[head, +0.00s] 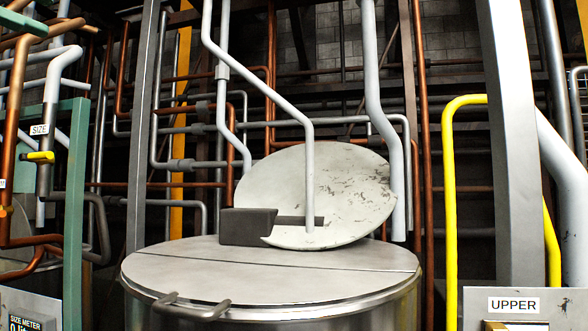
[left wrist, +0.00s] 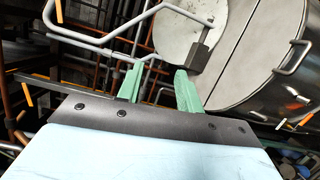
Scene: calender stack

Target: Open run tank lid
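The run tank (head: 270,310) is a large round steel vessel, low in the middle of the head view. Its flat lid (head: 230,270) lies level on top, with a seam across the back and a bar handle (head: 192,306) at the front edge. The tank (left wrist: 270,85) also shows at the upper right in the left wrist view, with the handle (left wrist: 292,57) at its right side. My left gripper (left wrist: 159,70) has two green fingers standing apart with nothing between them. It is apart from the handle. My right gripper is in neither view.
A scuffed pale disc (head: 345,190) leans up behind the flat lid, beside a dark block (head: 247,226). Grey and copper pipes crowd the back and left. A yellow pipe (head: 450,200) and an UPPER panel (head: 520,306) stand at right. Space before the handle looks clear.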

